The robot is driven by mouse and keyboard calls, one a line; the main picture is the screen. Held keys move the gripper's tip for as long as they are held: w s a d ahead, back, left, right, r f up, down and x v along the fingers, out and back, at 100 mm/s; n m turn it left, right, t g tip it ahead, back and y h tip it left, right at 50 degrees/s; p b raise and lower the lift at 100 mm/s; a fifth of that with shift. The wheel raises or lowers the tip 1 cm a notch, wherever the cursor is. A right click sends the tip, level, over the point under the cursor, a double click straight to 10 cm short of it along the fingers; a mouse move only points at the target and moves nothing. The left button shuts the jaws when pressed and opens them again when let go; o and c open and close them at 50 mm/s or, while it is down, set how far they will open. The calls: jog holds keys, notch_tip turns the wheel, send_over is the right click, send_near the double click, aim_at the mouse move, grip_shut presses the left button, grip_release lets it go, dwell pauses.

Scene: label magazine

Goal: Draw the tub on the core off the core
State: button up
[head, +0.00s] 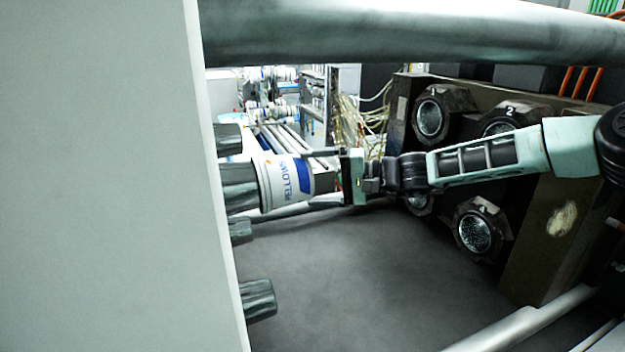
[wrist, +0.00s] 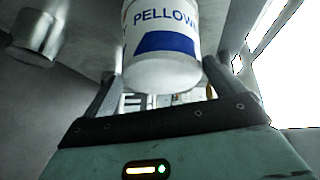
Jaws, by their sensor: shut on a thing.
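The tub (head: 285,181) is white with a blue band and the lettering "PELLOWS". In the head view it lies sideways, its open end over a grey metal core (head: 239,187) that sticks out from the left plate. Part of the core still shows between tub and plate. My gripper (head: 318,176) reaches in from the right and is shut on the tub, one finger visible along its upper side. In the wrist view the tub (wrist: 163,50) sits between the two fingers of my gripper (wrist: 158,82); its far end is cut off by the frame edge.
Other bare cores (head: 258,299) stick out of the pale plate (head: 110,180) above and below. A dark mould block (head: 545,235) with round cavities (head: 478,231) stands to the right. Thick bars (head: 400,32) run above and below. The gap between is open.

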jog(key=shift+w+d, duration=0.35)
jog(key=shift+d, duration=0.35)
jog(key=shift+w+d, duration=0.3)
jog(key=shift+d, duration=0.35)
jog(key=shift+w+d, duration=0.35)
jog(key=shift+d, duration=0.35)
jog(key=s+d+b, duration=0.5)
jog(key=s+d, duration=0.2)
jog(key=s, duration=0.3)
jog(key=shift+b, duration=0.3)
